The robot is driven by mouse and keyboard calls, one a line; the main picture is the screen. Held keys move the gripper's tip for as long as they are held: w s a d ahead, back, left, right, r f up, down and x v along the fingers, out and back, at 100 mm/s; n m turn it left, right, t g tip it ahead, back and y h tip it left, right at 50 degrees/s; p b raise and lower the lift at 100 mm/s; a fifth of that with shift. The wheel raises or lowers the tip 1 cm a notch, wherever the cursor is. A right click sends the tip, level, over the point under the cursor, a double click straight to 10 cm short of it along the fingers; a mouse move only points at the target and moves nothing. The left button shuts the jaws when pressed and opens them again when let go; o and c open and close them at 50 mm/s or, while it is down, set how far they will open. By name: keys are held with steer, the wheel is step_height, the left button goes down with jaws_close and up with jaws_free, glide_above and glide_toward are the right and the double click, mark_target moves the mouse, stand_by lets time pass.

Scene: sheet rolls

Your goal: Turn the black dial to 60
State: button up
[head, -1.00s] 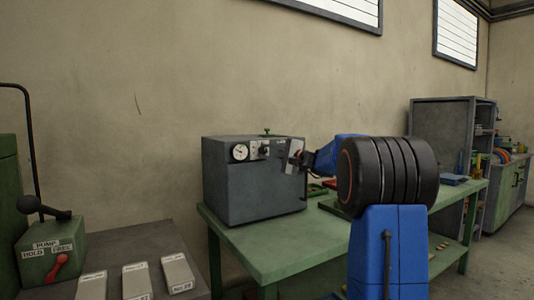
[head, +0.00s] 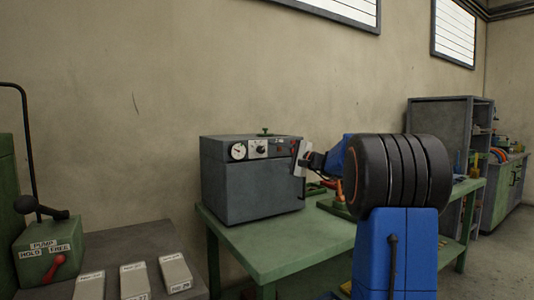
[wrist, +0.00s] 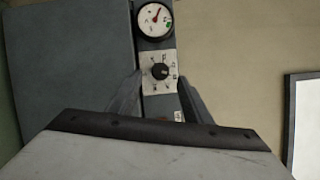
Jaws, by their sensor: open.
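The black dial (head: 260,149) sits on a white scale plate on the front of a grey box-shaped machine (head: 250,188). In the wrist view the dial (wrist: 160,71) shows unobstructed, with a light pointer mark; its numbers are too small to read. My gripper (head: 298,156) is to the right of the dial in the head view, in front of the machine's right side and apart from the dial. In the wrist view my gripper (wrist: 158,97) is open and empty, its two fingers either side of the panel strip below the dial.
A round white gauge (head: 238,151) with a red needle is beside the dial. The machine stands on a green table (head: 270,255). A green pump box (head: 48,250) and several pale labelled blocks are at lower left. A grey cabinet (head: 440,115) stands at right.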

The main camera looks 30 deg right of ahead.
steer(key=v, duration=1.3)
steer(key=s+a+f+n+g, duration=0.25)
steer(key=s+a+f, duration=0.2)
steer(key=a, duration=0.45)
steer(key=s+a+f+n+g, duration=0.25)
steer(key=a+f+g, duration=0.2)
steer(key=a, duration=0.45)
steer(key=s+a+f+n+g, duration=0.2)
steer(key=s+a+f, duration=0.3)
steer(key=a, duration=0.4)
steer(key=s+a+f+n+g+h, duration=0.1)
steer(key=s+f+n+h, duration=0.3)
steer(key=s+f, duration=0.5)
steer(key=s+a+f+n+g+h, duration=0.2)
steer(key=s+f, duration=0.8)
steer(key=s, duration=0.6)
steer(key=n+h, duration=0.1)
steer(key=n, duration=0.1)
steer(key=shift+n+g+h, duration=0.3)
steer(key=shift+n+h, duration=0.1)
